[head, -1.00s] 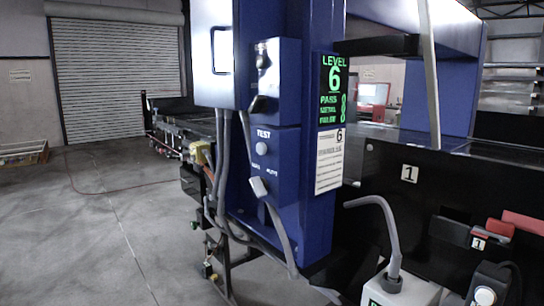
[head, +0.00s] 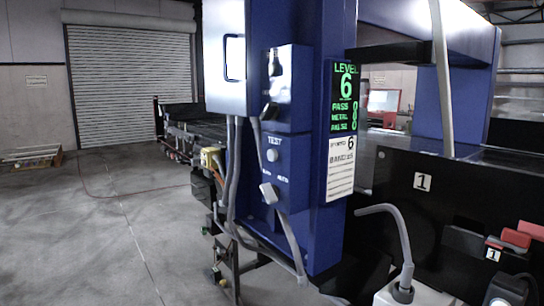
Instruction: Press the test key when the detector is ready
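The detector is a tall blue frame (head: 330,225) standing over a dark conveyor. On its near face is a blue panel labelled TEST, with a round pale key (head: 272,156) below the label. Smaller labels sit under the key, too blurred to read. A green-lit display (head: 345,97) to the right of the panel reads LEVEL 6, with PASS and METAL lines and a third line below; their figures are hard to read. Neither of my grippers is in the head view, and nothing covers the test key.
A white printed sheet (head: 340,168) hangs below the display. A white box (head: 415,295) with a bent grey cable and red-and-black parts (head: 516,238) are at lower right. The concrete floor (head: 90,240) at left is largely open.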

